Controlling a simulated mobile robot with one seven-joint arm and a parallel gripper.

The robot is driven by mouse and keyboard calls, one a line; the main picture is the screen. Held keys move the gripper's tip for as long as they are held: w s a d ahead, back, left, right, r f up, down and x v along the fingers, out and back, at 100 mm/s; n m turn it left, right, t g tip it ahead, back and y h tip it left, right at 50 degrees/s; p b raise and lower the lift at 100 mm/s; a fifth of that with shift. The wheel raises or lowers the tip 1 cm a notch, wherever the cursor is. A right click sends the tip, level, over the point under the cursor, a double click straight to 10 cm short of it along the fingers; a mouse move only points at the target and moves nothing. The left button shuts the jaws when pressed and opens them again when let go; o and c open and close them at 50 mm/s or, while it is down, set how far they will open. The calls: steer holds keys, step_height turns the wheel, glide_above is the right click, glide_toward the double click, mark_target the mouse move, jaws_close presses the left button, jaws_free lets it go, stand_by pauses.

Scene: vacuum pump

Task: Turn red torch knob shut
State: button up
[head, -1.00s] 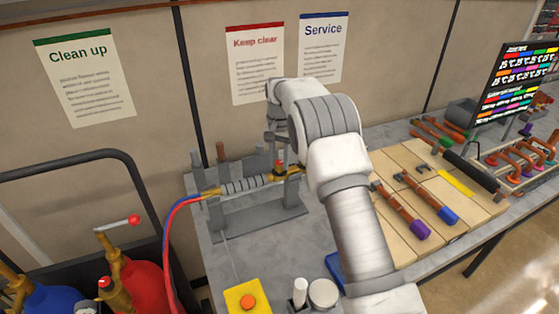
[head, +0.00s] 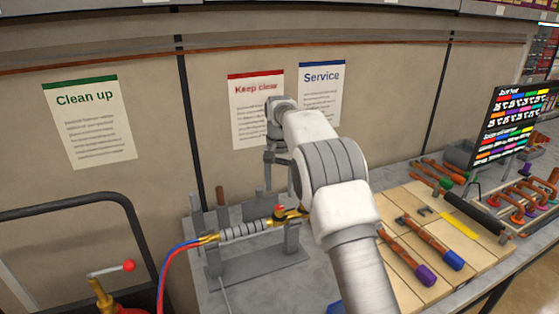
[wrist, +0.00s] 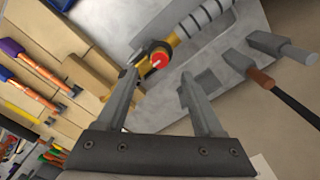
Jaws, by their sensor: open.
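The torch (head: 245,230) lies level in a grey stand on the grey bench, with a ribbed grey body, brass fittings and red and blue hoses at its left end. Its red knob (head: 280,208) sits on the brass part at the right end. The red knob (wrist: 159,61) also shows in the wrist view, beyond the gap between my fingers. My gripper (head: 278,168) points down above the knob, apart from it. In the wrist view my gripper (wrist: 158,73) is open with nothing between the fingers. My arm hides the bench right of the torch.
Wooden boards (head: 455,225) with purple- and blue-ended tools lie to the right. A rack of coloured handles (head: 525,190) and a dark sign (head: 512,125) stand farther right. A cart rail (head: 70,200) and another red-knobbed lever (head: 128,266) are at left. The wall stands close behind.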

mark_target(280, 208)
step_height(280, 208, up, 10)
steer(key=p, duration=0.1)
steer(key=shift+r+p, duration=0.25)
steer(key=shift+p, duration=0.1)
steer(key=s+d+r+n+t+b, duration=0.1)
steer(key=s+d+r+t, duration=0.1)
steer(key=s+d+r, duration=0.5)
steer(key=s+d+r+n+t+b, duration=0.1)
steer(key=s+d+r+b, duration=0.2)
steer(key=s, duration=0.8)
steer(key=s+d+f+n+t, duration=0.1)
steer(key=s+f, duration=0.3)
steer(key=s, duration=0.3)
steer(key=s+d+f+n, duration=0.1)
steer(key=s+f, duration=0.3)
steer(key=s, duration=0.4)
steer(key=s+d+f+t+b, duration=0.1)
steer(key=s+f, duration=0.2)
steer(key=s, duration=0.4)
steer(key=shift+s+d+f+n+t, duration=0.2)
steer(key=shift+s+f+n+t, duration=0.1)
steer(key=shift+s+f+n, duration=0.1)
